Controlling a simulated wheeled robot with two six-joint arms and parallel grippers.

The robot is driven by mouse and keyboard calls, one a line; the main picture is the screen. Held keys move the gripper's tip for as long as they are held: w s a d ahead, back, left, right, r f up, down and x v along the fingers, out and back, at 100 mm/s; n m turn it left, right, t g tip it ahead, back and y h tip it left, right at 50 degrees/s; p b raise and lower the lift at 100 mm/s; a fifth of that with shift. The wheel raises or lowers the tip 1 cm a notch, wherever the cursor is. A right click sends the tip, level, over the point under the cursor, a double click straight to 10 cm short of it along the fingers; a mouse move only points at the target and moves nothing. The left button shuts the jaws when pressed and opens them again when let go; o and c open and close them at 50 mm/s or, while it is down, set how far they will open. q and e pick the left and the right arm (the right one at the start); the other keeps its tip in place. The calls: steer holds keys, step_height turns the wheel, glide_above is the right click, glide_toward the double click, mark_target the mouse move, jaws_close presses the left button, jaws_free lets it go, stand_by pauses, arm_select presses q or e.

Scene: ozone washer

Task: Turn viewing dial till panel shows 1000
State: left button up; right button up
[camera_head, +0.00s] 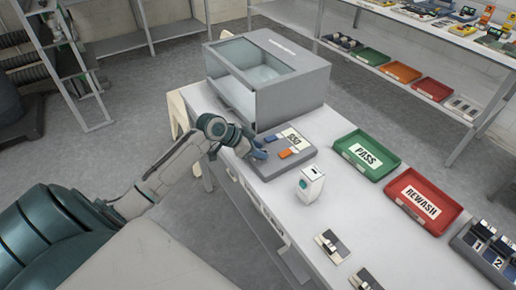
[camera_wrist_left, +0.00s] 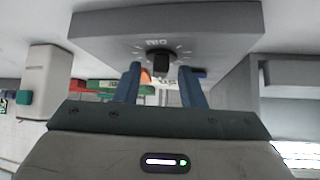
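The grey control box (camera_head: 262,160) sits on the white bench in front of the grey washer cabinet. Its white panel (camera_head: 294,138) shows dark characters, too small to read surely. My left gripper (camera_head: 260,152) is at the box's near left side. In the left wrist view the black viewing dial (camera_wrist_left: 161,64), ringed by pale tick marks, stands between the two blue fingers of my left gripper (camera_wrist_left: 160,82). Gaps show on both sides of the dial, so the gripper is open around it. The head view hides the dial behind the gripper. My right gripper is not in view.
An orange block (camera_head: 284,154) lies on the box. The grey washer cabinet (camera_head: 290,65) stands behind it. A small white carton (camera_head: 311,186), a green PASS tray (camera_head: 345,142) and a red REWASH tray (camera_head: 450,219) are to the right. Bare bench (camera_head: 285,205) lies in front.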

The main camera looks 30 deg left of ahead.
arm_select(q)
steer(key=shift+c, duration=1)
jaws_close()
steer(key=shift+a+f+m+h+b, duration=0.15)
steer(key=shift+m+h+b, duration=0.15)
steer(key=shift+m+b, duration=0.15)
steer(key=shift+w+m+g+b, duration=0.1)
steer(key=shift+m+g+b, duration=0.15)
steer(key=shift+g+b, duration=0.1)
steer(key=shift+m+h, duration=0.4)
steer(key=shift+o, duration=1)
jaws_free()
steer(key=shift+r, duration=0.2)
